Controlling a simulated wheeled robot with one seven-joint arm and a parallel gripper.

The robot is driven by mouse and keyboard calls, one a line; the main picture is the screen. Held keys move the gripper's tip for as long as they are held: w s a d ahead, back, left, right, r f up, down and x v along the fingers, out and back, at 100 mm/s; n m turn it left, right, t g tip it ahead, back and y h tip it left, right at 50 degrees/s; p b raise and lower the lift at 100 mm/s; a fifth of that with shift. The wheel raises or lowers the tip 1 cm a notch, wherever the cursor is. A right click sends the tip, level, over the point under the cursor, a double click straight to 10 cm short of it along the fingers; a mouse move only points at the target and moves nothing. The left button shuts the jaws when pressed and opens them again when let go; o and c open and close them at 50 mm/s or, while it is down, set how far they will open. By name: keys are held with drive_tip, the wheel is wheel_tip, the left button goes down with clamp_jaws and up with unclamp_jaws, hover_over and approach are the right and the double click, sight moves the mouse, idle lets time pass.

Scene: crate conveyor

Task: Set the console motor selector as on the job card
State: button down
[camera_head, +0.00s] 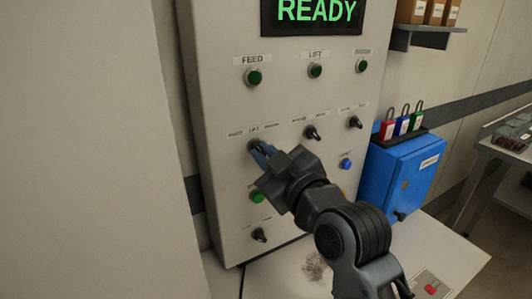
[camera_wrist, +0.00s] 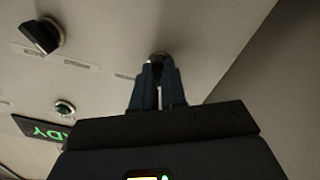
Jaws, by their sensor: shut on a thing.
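The grey console (camera_head: 225,100) stands upright with a row of black selector knobs. The leftmost selector (camera_head: 254,145) has three small labels above it, the middle one reading LIFT; the others are too small to read surely. My gripper (camera_head: 261,149) is shut on this selector's knob, and its blue-grey fingers hide most of it. In the wrist view the gripper (camera_wrist: 158,80) points at the panel with the knob (camera_wrist: 159,57) between its fingertips. The knob's setting cannot be told. I cannot make out a job card.
Two more selectors (camera_head: 311,132) (camera_head: 355,122) sit to the right, below green lamps (camera_head: 316,70). A green READY display (camera_head: 316,12) is above.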

drive_tip(key=m+p, duration=0.1)
drive_tip(key=m, duration=0.4)
drive_tip(key=shift+p, duration=0.4)
drive_tip(key=shift+m, duration=0.4)
drive_tip(key=c, duration=1.2)
unclamp_jaws()
drive_tip(key=shift+s, duration=0.1)
drive_tip(key=shift+b+v, duration=0.75)
drive_tip(key=shift+v, duration=3.1)
